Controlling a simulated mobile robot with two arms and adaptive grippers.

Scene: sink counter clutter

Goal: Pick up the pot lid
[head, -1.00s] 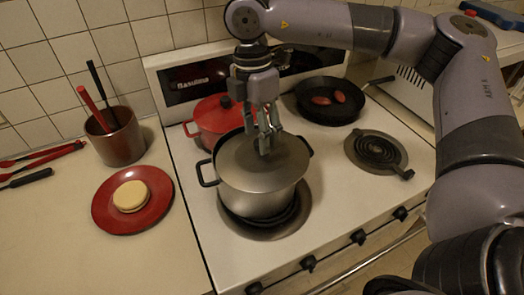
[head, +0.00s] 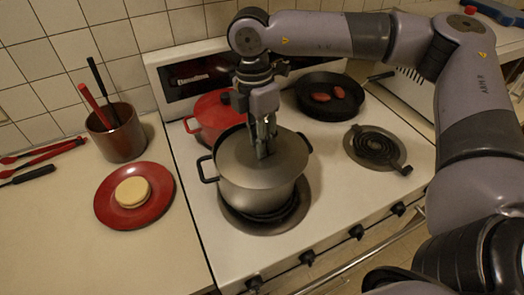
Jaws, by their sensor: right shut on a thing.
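The pot lid (head: 240,164) is a grey metal disc lying on a large steel pot (head: 258,193) with two black side handles. The pot stands on the front left burner of the stove. My right gripper (head: 263,150) points down at the middle of the lid, its fingers closed together there on the lid's knob. The knob is hidden by the fingers. The lid looks seated on the pot, with no clear gap at the rim. My left gripper is not in view.
A red pot (head: 212,116) stands close behind the steel pot. A black pan (head: 318,108) with two red items is at the back right. The front right burner (head: 375,147) is bare. A red plate (head: 108,204) with a round bun and a utensil crock (head: 122,146) stand on the left counter.

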